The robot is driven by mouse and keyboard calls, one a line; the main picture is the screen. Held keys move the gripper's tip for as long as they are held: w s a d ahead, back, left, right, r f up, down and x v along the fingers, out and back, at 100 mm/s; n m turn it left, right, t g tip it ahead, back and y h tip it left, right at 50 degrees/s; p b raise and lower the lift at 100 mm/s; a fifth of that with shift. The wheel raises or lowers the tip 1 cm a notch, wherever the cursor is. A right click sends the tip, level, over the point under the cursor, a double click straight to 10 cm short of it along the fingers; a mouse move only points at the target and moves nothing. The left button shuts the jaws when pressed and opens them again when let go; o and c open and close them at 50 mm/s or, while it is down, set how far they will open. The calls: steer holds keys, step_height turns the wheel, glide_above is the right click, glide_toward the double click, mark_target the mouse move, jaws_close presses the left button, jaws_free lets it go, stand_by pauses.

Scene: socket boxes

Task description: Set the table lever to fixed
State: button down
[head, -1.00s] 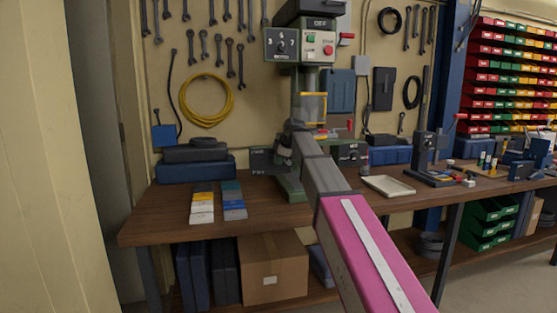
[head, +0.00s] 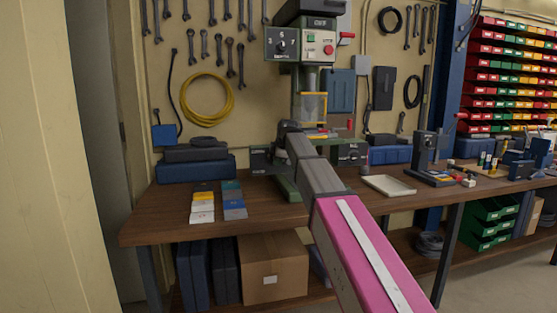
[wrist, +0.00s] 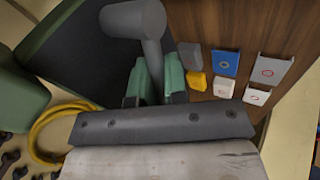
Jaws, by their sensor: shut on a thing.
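In the wrist view, my gripper (wrist: 154,86) has its two green fingers on either side of the stem of a grey lever (wrist: 133,18) with a thick round knob. The gripper is shut on this lever. In the head view, the green drill press (head: 311,80) stands at the back of the workbench. My arm reaches to its lower part, and the fingers and lever cannot be made out clearly there. A dark labelled box (head: 262,160) sits left of the arm's end; its lettering is too small to read.
Coloured sample trays (head: 203,205) lie on the wooden bench (head: 160,222) left of my arm. Blue cases (head: 195,170) stand behind them. A pale tray (head: 388,186) lies to the right. A yellow cable coil (head: 206,99) hangs on the wall.

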steer(key=shift+d+f+n+t+h, duration=0.1)
steer(key=shift+f+n+t+h, duration=0.5)
steer(key=shift+h, duration=0.8)
steer(key=shift+d+f+n+t+h, duration=0.1)
steer(key=shift+f+n+t+h, duration=0.3)
steer(key=shift+f+h, duration=0.75)
steer(key=shift+f+n+t+h, duration=0.4)
steer(key=shift+n+h, duration=0.2)
steer(key=shift+h, duration=1.05)
steer(key=c, duration=1.4)
jaws_free()
steer(key=v, duration=1)
steer(key=shift+s+a+r, duration=0.1)
steer(key=shift+s+a, duration=0.05)
steer(key=shift+s, duration=0.15)
